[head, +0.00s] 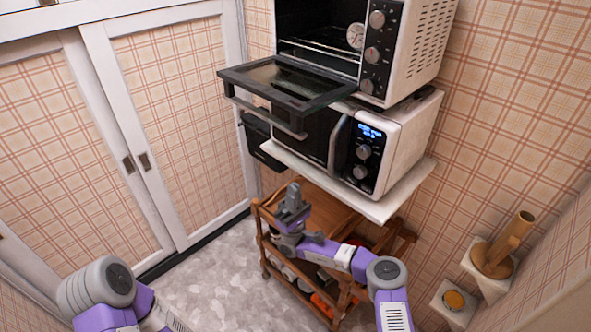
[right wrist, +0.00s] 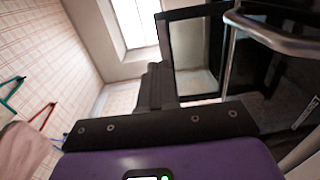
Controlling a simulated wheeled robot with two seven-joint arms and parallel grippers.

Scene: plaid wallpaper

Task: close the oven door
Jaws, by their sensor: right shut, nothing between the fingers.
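The oven (head: 361,40) is a white box with a dark cavity and a column of knobs, on top of a microwave. Its dark glass door (head: 285,80) is open, folded down to about level, with a bar handle (head: 264,119) along its front edge. My right gripper (head: 291,193) is shut and empty, below the door and apart from it, pointing upward. In the right wrist view its fingers (right wrist: 153,84) stand left of the door's dark frame (right wrist: 164,55) and the metal handle (right wrist: 275,35). Only part of my left arm shows at lower left; its gripper is out of view.
The microwave (head: 395,140) stands on a white shelf (head: 377,204) under the oven. A wooden cart (head: 335,208) stands below, close to my right arm. Sliding cabinet doors (head: 170,100) line the left. The grey floor (head: 215,275) is clear at centre left.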

